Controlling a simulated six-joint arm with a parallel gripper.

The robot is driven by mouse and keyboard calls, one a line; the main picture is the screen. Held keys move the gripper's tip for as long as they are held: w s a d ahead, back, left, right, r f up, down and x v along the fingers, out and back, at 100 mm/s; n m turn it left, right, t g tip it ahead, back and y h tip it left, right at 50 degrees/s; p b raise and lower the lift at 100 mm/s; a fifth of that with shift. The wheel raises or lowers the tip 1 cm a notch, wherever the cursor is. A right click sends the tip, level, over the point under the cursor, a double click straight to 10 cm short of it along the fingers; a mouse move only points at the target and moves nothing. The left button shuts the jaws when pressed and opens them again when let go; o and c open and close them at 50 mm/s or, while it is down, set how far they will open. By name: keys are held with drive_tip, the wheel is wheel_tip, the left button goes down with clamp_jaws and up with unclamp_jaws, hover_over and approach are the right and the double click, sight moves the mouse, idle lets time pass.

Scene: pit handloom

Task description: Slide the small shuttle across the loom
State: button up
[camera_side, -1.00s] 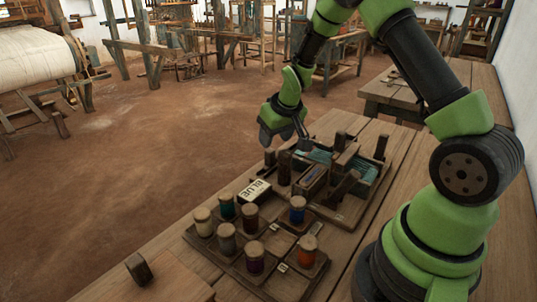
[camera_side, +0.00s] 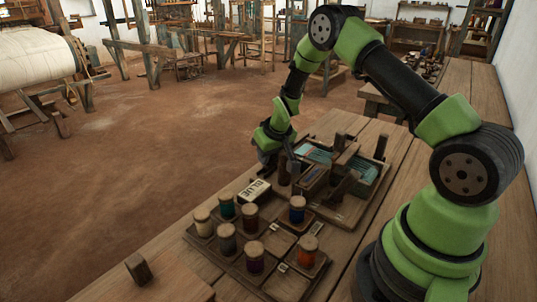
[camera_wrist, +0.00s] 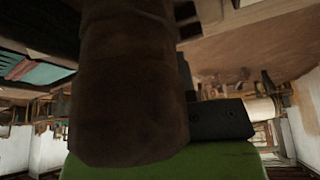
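The small wooden loom (camera_side: 350,213) stands on the workbench, with teal threads (camera_side: 318,154) stretched in its frame; teal threads also show in the wrist view (camera_wrist: 38,68). A narrow dark wooden piece with a bluish top (camera_side: 313,181) lies at its near left side; I cannot tell whether it is the small shuttle. My gripper (camera_side: 277,163) is low at the loom's left end, beside a dark upright peg (camera_side: 284,175). In the wrist view a large brown rounded wooden thing (camera_wrist: 128,85) fills the middle, close to a dark finger (camera_wrist: 222,119). Whether the fingers grip it is hidden.
A card reading BLUE (camera_side: 255,190) lies left of the loom. A wooden tray (camera_side: 268,291) in front holds several thread spools, such as a blue one (camera_side: 297,209) and an orange one (camera_side: 307,250). A small wooden block (camera_side: 139,269) stands at the front left.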

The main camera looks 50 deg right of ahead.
clamp_jaws()
drive_tip(key=d, duration=1.4)
drive_tip(key=shift+d, duration=0.25)
drive_tip(key=o, duration=0.7)
unclamp_jaws()
drive_tip(key=shift+o, duration=0.2)
drive_tip(key=shift+s+r, duration=0.15)
drive_tip(key=shift+r, duration=0.35)
wheel_tip(320, 180, up, 9)
drive_tip(key=shift+s+a, duration=0.15)
drive_tip(key=shift+s, duration=0.25)
drive_tip(key=shift+f, duration=0.1)
